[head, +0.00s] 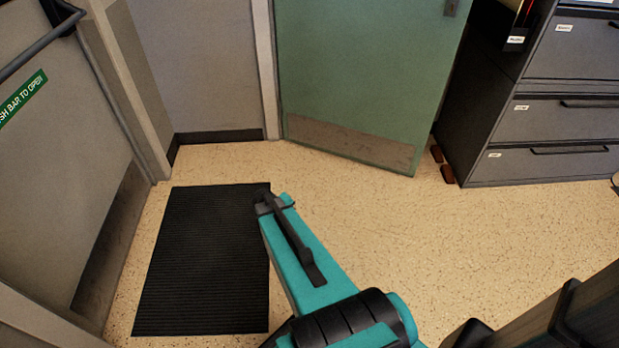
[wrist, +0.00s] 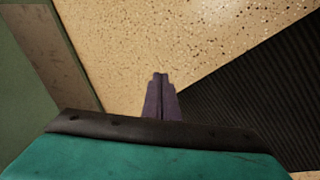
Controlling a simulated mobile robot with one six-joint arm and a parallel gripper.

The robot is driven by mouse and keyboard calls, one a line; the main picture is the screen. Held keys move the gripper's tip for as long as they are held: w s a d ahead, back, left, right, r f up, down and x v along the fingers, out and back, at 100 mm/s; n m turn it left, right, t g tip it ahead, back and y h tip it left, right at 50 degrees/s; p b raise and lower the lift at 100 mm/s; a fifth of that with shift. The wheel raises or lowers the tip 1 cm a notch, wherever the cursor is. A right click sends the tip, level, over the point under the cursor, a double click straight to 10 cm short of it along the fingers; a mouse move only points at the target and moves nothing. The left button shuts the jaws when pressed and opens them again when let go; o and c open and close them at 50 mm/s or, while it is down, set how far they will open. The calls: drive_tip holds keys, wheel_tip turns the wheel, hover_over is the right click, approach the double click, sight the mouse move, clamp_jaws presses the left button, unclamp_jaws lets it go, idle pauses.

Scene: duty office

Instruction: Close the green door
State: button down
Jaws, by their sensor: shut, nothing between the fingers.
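The green door (head: 365,65) stands ajar in the head view, hinged at the white frame on its left, with its free edge swung out toward the dark cabinet. A brown-grey kick plate (head: 345,143) runs along its bottom. In the wrist view the door (wrist: 22,100) shows at the left edge with its kick plate. A small metal fitting (head: 451,8) is at its upper right edge. My gripper (wrist: 160,78) is shut and empty, pointing over the speckled floor, apart from the door. In the head view my teal arm reaches forward; the fingertips are not clear there.
A black ribbed mat (head: 205,260) lies left of my arm. A grey door with a push bar (head: 40,45) stands at far left. A dark filing cabinet (head: 545,125) is at right, with small reddish-brown blocks (head: 447,173) beside its base. Open floor lies before the green door.

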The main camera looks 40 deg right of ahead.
drive_tip(key=s+a+f+g+y, duration=0.1)
drive_tip(key=s+a+f+g, duration=0.1)
drive_tip(key=s+a, duration=0.5)
drive_tip(key=s+a+f+g+y, duration=0.2)
drive_tip(key=s+a, duration=0.6)
drive_tip(key=a, duration=0.5)
drive_tip(key=s+a+f+g+y, duration=0.2)
drive_tip(key=s+a+f, duration=0.2)
drive_tip(key=s+a, duration=0.4)
drive_tip(key=a, duration=0.3)
drive_tip(key=shift+s+f+n, duration=0.2)
drive_tip(key=shift+f+n, duration=0.15)
drive_tip(key=shift+n, duration=0.05)
drive_tip(key=shift+a, duration=0.15)
